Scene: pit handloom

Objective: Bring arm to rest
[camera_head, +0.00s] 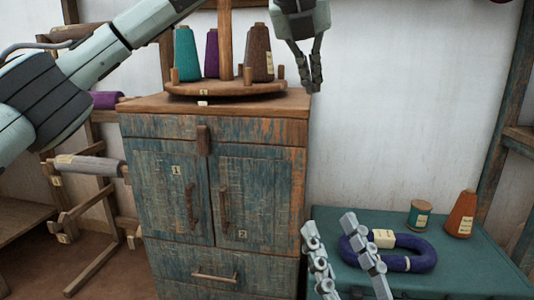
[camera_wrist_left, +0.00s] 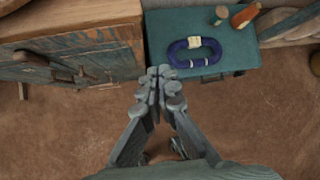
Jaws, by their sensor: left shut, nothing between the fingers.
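My left gripper (camera_head: 315,82) hangs in the air to the right of the cabinet's top, fingers pointing down. In the left wrist view its fingertips (camera_wrist_left: 160,74) meet with nothing between them. My left arm reaches across from the upper left, above the cabinet. My right gripper (camera_head: 330,226) rises from the bottom edge in front of the teal table (camera_head: 460,262). Its two fingers stand apart and I see nothing held between them.
The worn blue cabinet (camera_head: 255,187) bears a round wooden rack (camera_head: 225,90) with teal (camera_head: 186,55), purple (camera_head: 211,55) and brown (camera_head: 258,55) cones. On the teal table are a blue yarn hank (camera_head: 418,250), a small spool (camera_head: 419,216) and an orange cone (camera_head: 462,215). Wooden frames stand left.

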